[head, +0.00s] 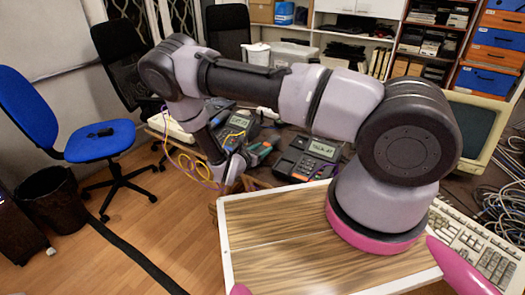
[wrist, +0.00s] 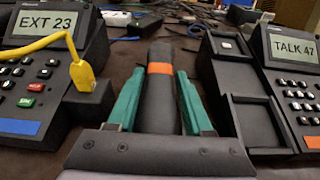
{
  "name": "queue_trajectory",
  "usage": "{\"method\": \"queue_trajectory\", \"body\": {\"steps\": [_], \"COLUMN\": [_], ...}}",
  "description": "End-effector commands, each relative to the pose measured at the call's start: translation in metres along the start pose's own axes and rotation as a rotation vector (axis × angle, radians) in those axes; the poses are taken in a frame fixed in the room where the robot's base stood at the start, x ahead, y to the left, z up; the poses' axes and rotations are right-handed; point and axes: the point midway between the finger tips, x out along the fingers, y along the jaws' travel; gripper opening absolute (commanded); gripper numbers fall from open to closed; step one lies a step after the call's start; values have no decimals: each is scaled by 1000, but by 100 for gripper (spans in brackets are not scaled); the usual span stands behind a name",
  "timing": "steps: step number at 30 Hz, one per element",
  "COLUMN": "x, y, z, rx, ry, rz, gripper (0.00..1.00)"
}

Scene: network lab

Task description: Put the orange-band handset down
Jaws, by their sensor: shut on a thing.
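My gripper (wrist: 158,82) has green fingers, shut on a dark handset with an orange band (wrist: 160,68). In the wrist view the handset points away from me, between two desk phones. The right phone (wrist: 285,85) reads TALK 47, has an orange label, and shows an empty cradle (wrist: 256,122) on its left side. The handset is left of that cradle and apart from it. The TALK phone also shows in the head view (head: 308,156), just right of my gripper (head: 262,150). How high the handset is above the desk is hard to tell.
The left phone (wrist: 45,65) reads EXT 23, has a blue label and a yellow cable plug (wrist: 84,75) near its right side. Dark desk (wrist: 120,62) shows between the phones. Cables lie behind. A monitor (head: 478,125) and keyboard (head: 470,245) are at right.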

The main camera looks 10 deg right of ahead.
Motion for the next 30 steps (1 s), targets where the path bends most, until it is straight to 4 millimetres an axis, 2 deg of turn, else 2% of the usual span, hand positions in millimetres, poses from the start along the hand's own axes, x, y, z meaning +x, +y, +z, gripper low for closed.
{"method": "queue_trajectory", "body": {"steps": [2, 12, 13, 14, 15, 26, 30], "x": [2, 2, 2, 2, 2, 1, -18], "y": [0, 0, 0, 0, 0, 0, 2], "z": [-7, -10, -10, -10, -10, -6, -7], "rx": [0, 0, 1, 1, 1, 1, -1], "ry": [-2, -2, -1, -1, -1, -1, 0], "rz": [-1, 0, 0, 0, 0, 0, 4], "gripper": [0, 0, 62, 74, 81, 81, 81]}}
